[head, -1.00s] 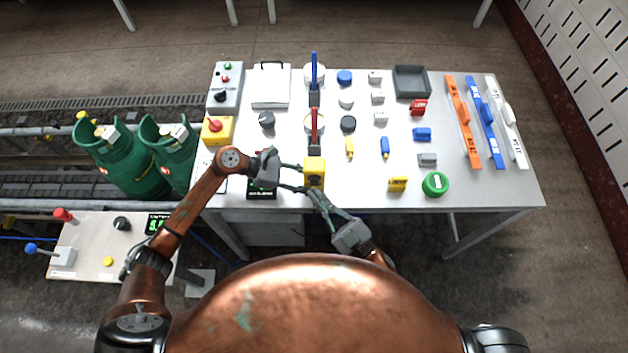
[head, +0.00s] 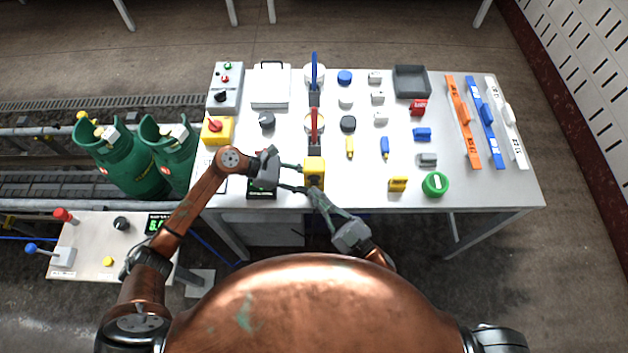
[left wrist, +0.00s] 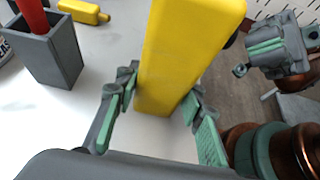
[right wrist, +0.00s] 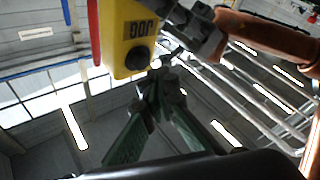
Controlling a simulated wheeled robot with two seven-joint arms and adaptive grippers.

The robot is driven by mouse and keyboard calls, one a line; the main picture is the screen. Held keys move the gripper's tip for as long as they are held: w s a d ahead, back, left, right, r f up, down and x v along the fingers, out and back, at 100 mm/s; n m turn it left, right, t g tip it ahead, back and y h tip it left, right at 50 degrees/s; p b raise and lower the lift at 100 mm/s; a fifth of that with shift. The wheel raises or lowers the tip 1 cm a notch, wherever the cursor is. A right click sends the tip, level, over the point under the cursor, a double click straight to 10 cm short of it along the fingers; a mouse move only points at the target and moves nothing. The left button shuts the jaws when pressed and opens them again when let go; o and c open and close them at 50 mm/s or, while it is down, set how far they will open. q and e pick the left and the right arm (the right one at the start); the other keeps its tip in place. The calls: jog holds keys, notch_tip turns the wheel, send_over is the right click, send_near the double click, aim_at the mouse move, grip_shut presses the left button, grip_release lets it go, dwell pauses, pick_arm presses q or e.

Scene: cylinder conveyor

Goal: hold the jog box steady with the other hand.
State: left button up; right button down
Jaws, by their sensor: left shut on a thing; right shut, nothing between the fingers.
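The yellow jog box (head: 314,174) stands upright near the front edge of the white table. My left gripper (head: 300,178) reaches in from the left and is shut on it; the left wrist view shows the yellow box (left wrist: 183,60) between the two green fingers. In the right wrist view the jog box (right wrist: 122,30) shows its JOG label and a black round button.
A grey holder with a red-handled tool (head: 314,130) stands just behind the box. A small black display unit (head: 262,188) lies left, partly under my left gripper.

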jog(key=shift+w, duration=0.2)
dwell(0.4)
jog(key=shift+w, duration=0.25)
jog(key=shift+w, duration=0.45)
dwell(2.1)
jog(key=shift+s, duration=0.1)
dwell(1.7)
jog(key=shift+s, duration=0.8)
jog(key=shift+s, duration=2.55)
pick_arm(q)
jog(key=o, duration=1.3)
